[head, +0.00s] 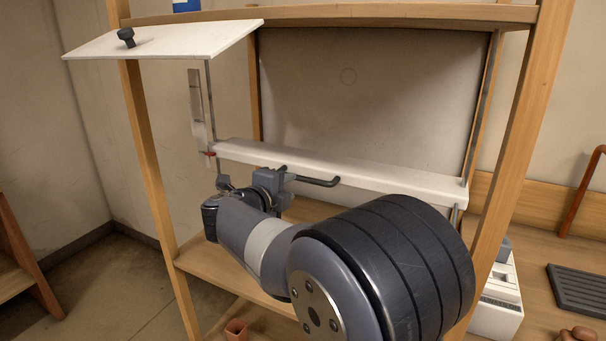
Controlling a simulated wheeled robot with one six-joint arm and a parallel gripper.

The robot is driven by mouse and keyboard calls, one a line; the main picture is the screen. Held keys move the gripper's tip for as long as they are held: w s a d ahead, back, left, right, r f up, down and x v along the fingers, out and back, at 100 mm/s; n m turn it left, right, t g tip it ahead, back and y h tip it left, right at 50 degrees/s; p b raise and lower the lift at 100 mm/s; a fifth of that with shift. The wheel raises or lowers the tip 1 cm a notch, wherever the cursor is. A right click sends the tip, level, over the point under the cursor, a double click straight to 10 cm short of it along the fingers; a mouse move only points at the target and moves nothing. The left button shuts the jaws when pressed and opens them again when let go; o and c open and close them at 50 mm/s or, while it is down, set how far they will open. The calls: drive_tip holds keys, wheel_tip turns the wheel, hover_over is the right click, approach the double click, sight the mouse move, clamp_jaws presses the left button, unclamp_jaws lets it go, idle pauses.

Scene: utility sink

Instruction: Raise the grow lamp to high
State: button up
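The grow lamp (380,178) is a long white bar hung across the wooden rack, below the upper shelf. A dark handle (322,181) sticks out from its front. A pale upright scale (196,105) stands at its left end, with a red pointer (208,153) near the scale's lower end. My gripper (282,174) is just below and in front of the lamp, at the left end of the handle. It overlaps the handle in the picture. The fingers are small and partly hidden, so I cannot tell whether they are open or shut on it.
A white tilted panel (190,40) with a black knob (126,37) juts out at the upper left. Wooden posts (155,190) frame the rack. A lower shelf (215,268) lies below. At right are a white box (497,300) and a dark ribbed tray (580,290).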

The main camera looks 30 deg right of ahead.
sight(303, 180)
drive_tip(key=x, duration=0.9)
drive_tip(key=shift+w+d, duration=0.15)
drive_tip(key=shift+d, duration=0.05)
clamp_jaws()
